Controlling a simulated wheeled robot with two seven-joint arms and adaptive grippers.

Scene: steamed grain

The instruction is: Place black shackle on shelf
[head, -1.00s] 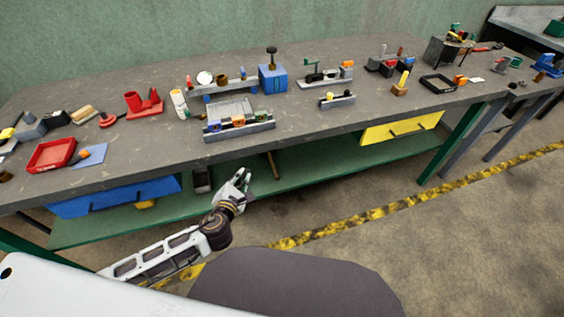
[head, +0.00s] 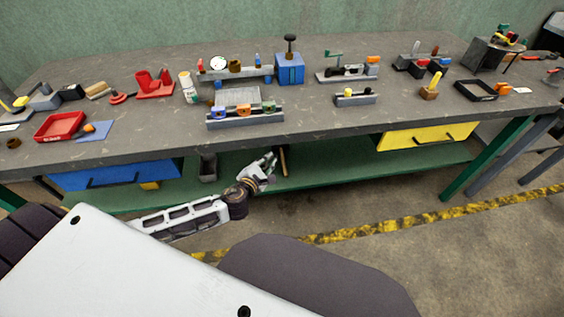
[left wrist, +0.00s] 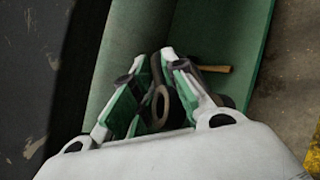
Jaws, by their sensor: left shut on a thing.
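My left gripper (head: 272,160) is low in front of the workbench, at the green lower shelf (head: 330,172). In the left wrist view its fingers (left wrist: 172,80) are shut on a dark, ring-like black shackle (left wrist: 160,104), which shows between the green finger pads. Part of the shackle is hidden by the fingers. The green shelf (left wrist: 208,40) lies beyond the fingertips in that view. I cannot tell whether the shackle touches it. My right gripper is not in view.
A wooden handle (head: 284,160) lies on the shelf just right of my gripper. A grey container (head: 207,168) stands on the shelf to the left. A blue drawer (head: 115,174) and a yellow drawer (head: 428,135) hang under the cluttered benchtop (head: 330,120).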

